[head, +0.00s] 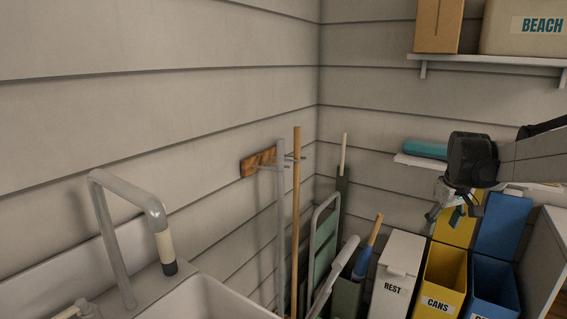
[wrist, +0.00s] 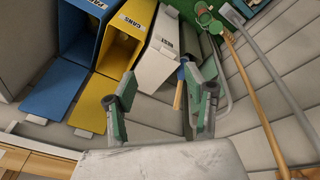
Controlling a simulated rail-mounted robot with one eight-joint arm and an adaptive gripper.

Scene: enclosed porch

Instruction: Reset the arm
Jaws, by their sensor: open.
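My gripper (head: 456,205) hangs at the right of the head view, at the end of my arm, in front of the back wall and above the bins. In the wrist view my gripper (wrist: 160,80) has its two green-and-grey fingers spread apart. Nothing is held between them. The white bin and a wooden handle show beyond the gap.
A white REST bin (head: 393,275), a yellow CANS bin (head: 440,285) and a blue bin (head: 492,290) stand below; the yellow and blue lids are open. Poles and a stepladder (head: 322,240) lean left of them. A shelf (head: 490,59) is above; a sink (head: 205,300) is lower left.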

